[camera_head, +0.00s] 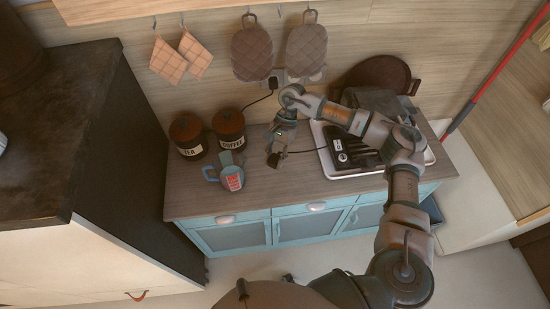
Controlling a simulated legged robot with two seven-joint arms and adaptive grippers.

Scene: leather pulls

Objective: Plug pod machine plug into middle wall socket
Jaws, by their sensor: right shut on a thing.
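The wall socket strip (291,78) is on the wooden wall below the hanging mitts. A black plug (272,83) sits in its left end, and a cord runs from it down to the left. My arm hides part of the strip, so I cannot tell the middle socket clearly. My right gripper (274,156) hangs above the counter, below the strip and apart from it. It is shut on what seems to be the pod machine plug, mostly hidden by the fingers. A thin dark cord (302,152) leads right from it toward the tray. My left gripper is not in view.
A white tray (425,157) holds a black object (351,152), partly behind my arm. Tea (187,135) and coffee (229,127) canisters and a blue jug (231,177) stand left of my gripper. Mitts (252,53) hang above the strip. The front-middle counter is clear.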

